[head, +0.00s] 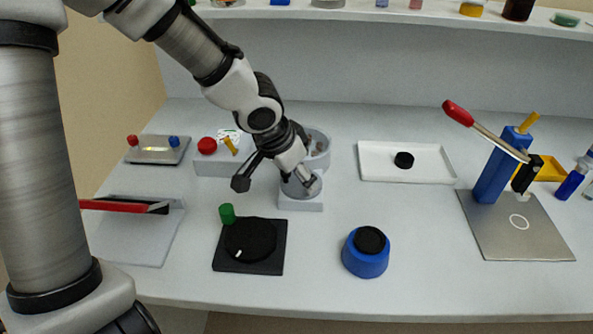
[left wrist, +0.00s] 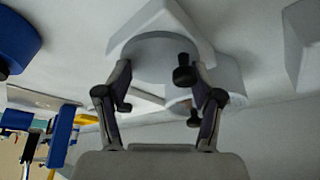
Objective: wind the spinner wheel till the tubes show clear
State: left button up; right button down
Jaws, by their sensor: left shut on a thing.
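A pale grey round wheel (head: 289,189) stands on a square grey block (head: 300,205) in the middle of the bench. My left gripper (head: 307,183) reaches down onto it from above and is shut on it. In the left wrist view the wheel (left wrist: 157,55) lies between the two dark fingers of the gripper (left wrist: 156,92). Just behind it is a grey round bowl (head: 326,147) with small brownish things inside, perhaps the tubes; my arm partly covers it, and I cannot tell whether they are clear. My right gripper is not in view.
In front lie a black dial plate (head: 272,264) with a green knob (head: 227,214) and a blue round pot (head: 366,259). Left is a block with a red button (head: 207,146). Right are a white tray (head: 430,175) and a blue stand with a red-handled lever (head: 458,112).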

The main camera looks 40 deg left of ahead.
pick_arm(q)
jog(key=shift+s+f+m, duration=0.2)
jog(key=shift+f+m, duration=0.15)
jog(key=shift+m, duration=0.15)
jog(key=o, duration=1.3)
jog(key=shift+w+d, duration=0.1)
jog(key=shift+w, duration=0.3)
jog(key=shift+s+r+p, duration=0.15)
jog(key=shift+p, duration=0.15)
